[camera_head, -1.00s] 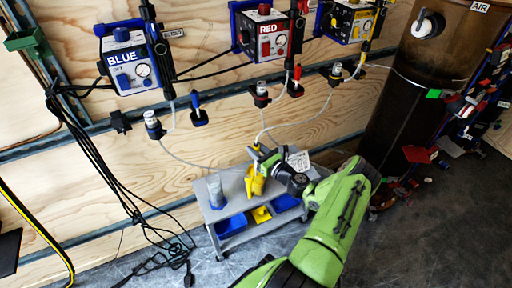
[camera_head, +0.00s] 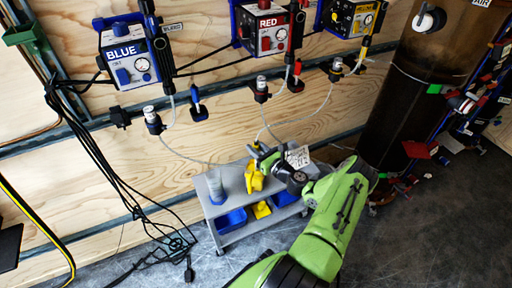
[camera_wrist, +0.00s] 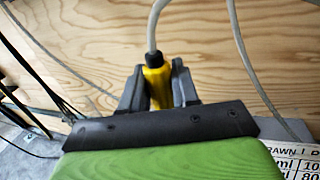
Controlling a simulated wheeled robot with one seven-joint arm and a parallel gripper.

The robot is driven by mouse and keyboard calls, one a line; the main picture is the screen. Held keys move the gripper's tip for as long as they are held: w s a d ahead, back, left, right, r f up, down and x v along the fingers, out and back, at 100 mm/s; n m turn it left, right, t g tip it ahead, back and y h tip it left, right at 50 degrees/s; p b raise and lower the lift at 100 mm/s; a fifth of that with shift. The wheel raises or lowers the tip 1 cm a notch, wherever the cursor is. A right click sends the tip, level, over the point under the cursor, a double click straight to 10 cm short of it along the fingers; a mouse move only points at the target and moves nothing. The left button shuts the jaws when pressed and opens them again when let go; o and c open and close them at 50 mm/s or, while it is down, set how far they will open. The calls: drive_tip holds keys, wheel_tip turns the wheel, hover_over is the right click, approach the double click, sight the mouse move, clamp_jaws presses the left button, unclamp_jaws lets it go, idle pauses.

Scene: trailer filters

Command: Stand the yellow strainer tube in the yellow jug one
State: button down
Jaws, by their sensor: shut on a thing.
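The yellow strainer tube (camera_wrist: 158,88) is upright between the two dark fingers of my gripper (camera_wrist: 158,90) in the wrist view. A pale hose runs up from its top, and its lower end is hidden behind the gripper body. In the head view my gripper (camera_head: 264,160) is over the grey bench, close above the yellow jug (camera_head: 253,182). The jug stands on the bench top, partly hidden by my gripper. I cannot tell whether the tube's lower end is inside the jug.
A clear bluish jug (camera_head: 216,190) stands left on the grey bench (camera_head: 233,203). Blue bins (camera_head: 231,221) and a yellow bin (camera_head: 261,210) sit below. Pale hoses hang from the wall pumps. A white card (camera_head: 298,157) is behind my gripper. A brown tank (camera_head: 405,100) stands right.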

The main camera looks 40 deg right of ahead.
drive_tip(key=shift+f, duration=0.55)
drive_tip(key=c, duration=0.8)
unclamp_jaws()
drive_tip(key=shift+o, duration=0.2)
drive_tip(key=shift+s, duration=0.1)
drive_tip(key=s+p, duration=0.3)
drive_tip(key=s, duration=1.2)
drive_tip(key=shift+s+a+p, duration=0.2)
drive_tip(key=shift+s+p, duration=0.1)
drive_tip(key=shift+p, duration=0.05)
